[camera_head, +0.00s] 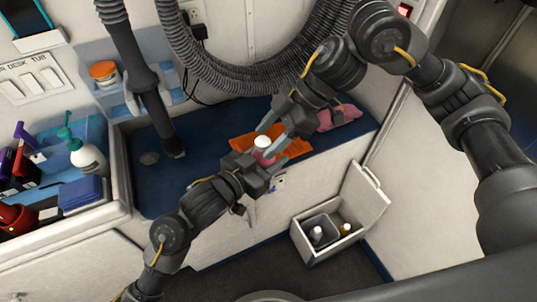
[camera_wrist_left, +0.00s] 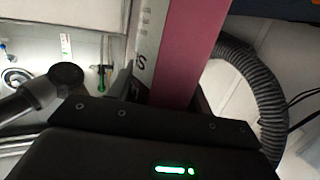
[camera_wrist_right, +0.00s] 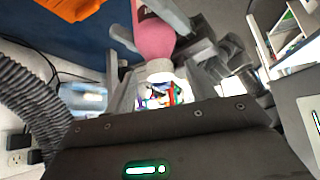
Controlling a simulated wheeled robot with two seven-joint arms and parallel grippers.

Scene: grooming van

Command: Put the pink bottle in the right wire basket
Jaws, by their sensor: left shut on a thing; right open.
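The pink bottle (camera_head: 262,157) with a white cap stands out over the blue counter in the head view. My left gripper (camera_head: 265,168) is shut on its body and holds it. In the left wrist view the bottle's pink side and pale label (camera_wrist_left: 190,50) fill the space between the fingers. My right gripper (camera_head: 276,136) is open close above, with its fingers around the cap end. In the right wrist view the bottle (camera_wrist_right: 153,38) points its cap toward that palm; contact cannot be told. I cannot make out a wire basket in these views.
An orange cloth (camera_head: 243,143) and a pink cloth (camera_head: 347,114) lie on the blue counter (camera_head: 150,185). An open-lidded bin (camera_head: 303,243) with bottles stands below. A sink-side shelf holds a white pump bottle (camera_head: 88,158). A grey ribbed hose (camera_head: 225,75) hangs behind.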

